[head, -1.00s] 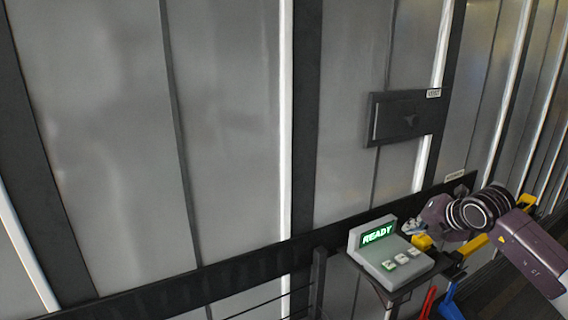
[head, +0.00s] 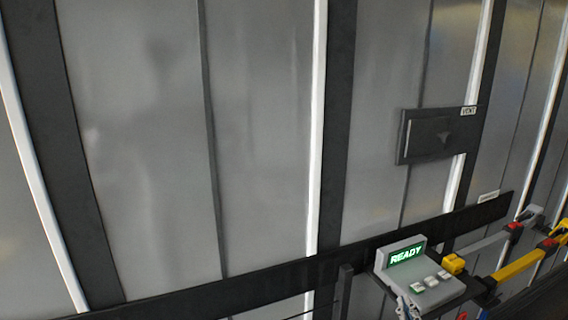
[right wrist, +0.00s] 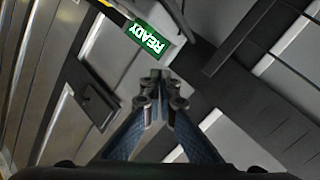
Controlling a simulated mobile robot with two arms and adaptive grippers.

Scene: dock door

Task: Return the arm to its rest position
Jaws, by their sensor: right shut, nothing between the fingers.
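My right gripper (head: 407,308) shows only as a small piece at the bottom edge of the head view, in front of the console's lower left corner. In the right wrist view its two fingers (right wrist: 158,78) meet at the tips, shut and empty. The rest of my right arm is out of the head view. My left gripper is in neither view.
A grey console (head: 428,282) with a lit READY display (head: 407,255) and buttons stands beside a dark rail (head: 270,282). Yellow and grey handles (head: 515,268) are to its right. A labelled vent plate (head: 432,136) is on the panelled wall.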

